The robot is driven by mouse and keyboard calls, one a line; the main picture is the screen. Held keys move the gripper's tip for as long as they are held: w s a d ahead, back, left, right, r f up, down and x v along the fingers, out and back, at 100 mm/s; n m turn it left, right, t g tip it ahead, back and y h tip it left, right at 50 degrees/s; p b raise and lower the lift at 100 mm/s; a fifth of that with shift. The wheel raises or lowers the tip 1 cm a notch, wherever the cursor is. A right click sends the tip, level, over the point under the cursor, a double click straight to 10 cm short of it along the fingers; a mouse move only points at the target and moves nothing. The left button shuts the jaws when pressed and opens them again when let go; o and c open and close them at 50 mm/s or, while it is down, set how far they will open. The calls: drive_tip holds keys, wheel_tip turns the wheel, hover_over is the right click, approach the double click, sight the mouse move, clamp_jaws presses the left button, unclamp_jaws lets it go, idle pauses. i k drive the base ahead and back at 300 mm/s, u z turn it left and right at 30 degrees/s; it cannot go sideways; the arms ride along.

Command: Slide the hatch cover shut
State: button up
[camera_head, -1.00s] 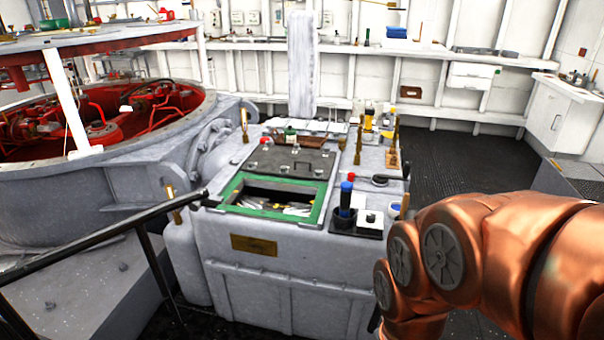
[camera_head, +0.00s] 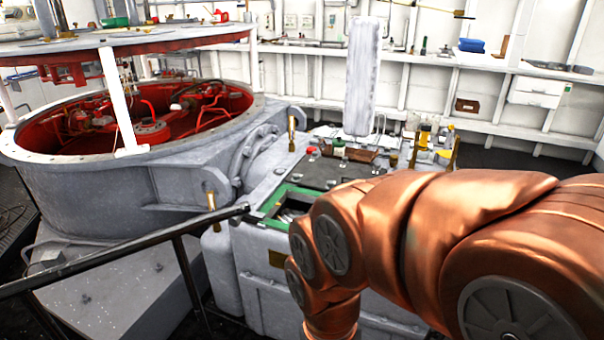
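The hatch cover appears to be the dark flat plate (camera_head: 322,172) on top of the grey box (camera_head: 250,245). It lies behind a green-framed opening (camera_head: 272,203), and part of the opening still shows uncovered at its left end. My copper-coloured arm crosses in front of the box and hides the right part of the opening and much of the box top. My gripper is not visible; the arm runs down to the bottom edge of the picture.
A black handrail (camera_head: 120,250) runs in front of the box at left. A large round grey housing (camera_head: 100,190) with red machinery stands to the left. Bottles and small fittings (camera_head: 430,135) stand at the back of the box top. A white shelved wall lies behind.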

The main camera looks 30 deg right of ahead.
sight(315, 172)
drive_tip(key=u, duration=0.2)
drive_tip(key=i, duration=0.75)
drive_tip(key=z, duration=0.55)
drive_tip(key=i, duration=0.75)
drive_tip(key=z, duration=0.55)
